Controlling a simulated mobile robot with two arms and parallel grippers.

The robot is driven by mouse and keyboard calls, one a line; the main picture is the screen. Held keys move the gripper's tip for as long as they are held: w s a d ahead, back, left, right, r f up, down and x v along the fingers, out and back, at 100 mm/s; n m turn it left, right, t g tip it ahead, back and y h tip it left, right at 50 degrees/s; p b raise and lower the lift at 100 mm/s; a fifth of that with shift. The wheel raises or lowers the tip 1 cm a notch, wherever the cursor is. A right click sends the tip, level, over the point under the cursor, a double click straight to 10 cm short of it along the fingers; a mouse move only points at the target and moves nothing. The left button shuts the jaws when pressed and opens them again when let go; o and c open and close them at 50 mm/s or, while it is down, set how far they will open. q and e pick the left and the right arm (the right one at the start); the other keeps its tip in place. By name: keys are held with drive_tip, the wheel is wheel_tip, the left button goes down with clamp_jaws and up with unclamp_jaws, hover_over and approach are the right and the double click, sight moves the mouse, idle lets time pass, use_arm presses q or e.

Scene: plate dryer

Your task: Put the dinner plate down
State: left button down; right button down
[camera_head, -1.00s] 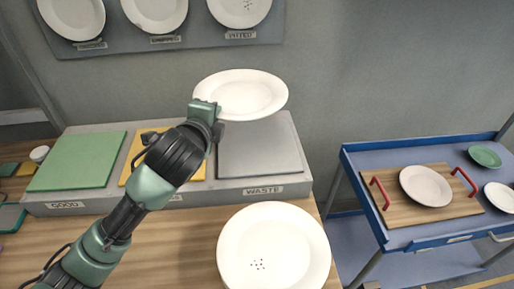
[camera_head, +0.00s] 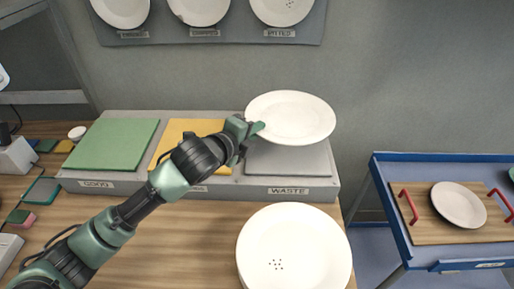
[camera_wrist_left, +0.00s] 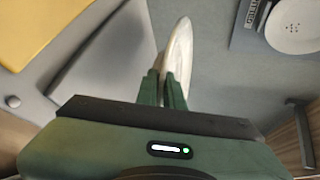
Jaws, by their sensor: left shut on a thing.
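A white dinner plate (camera_head: 291,117) is held by its left edge in my left gripper (camera_head: 246,130). In the head view it appears over the grey pad (camera_head: 290,162) labelled WASTE and hides its back part. In the left wrist view the plate (camera_wrist_left: 179,52) shows edge-on between the two green fingers (camera_wrist_left: 165,88), which are shut on it. The grey pad lies left of it there. How high the plate is above the pad, I cannot tell exactly. My right gripper is not in view.
A green pad (camera_head: 113,145) and a yellow pad (camera_head: 184,140) lie left of the grey one. Another white plate with several dark pits (camera_head: 294,248) sits on the wooden bench in front. A blue cart (camera_head: 400,205) with a plate on a board (camera_head: 459,204) stands right.

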sight(256, 158)
use_arm(q)
drive_tip(key=shift+f, duration=3.4)
drive_tip(key=c, duration=1.9)
unclamp_jaws()
drive_tip(key=shift+f, duration=0.3)
drive_tip(key=shift+o, duration=0.5)
drive_tip(key=shift+s+r, duration=0.1)
drive_tip(key=shift+r, duration=0.05)
drive_tip(key=b+v, duration=0.1)
drive_tip(key=v, duration=1.1)
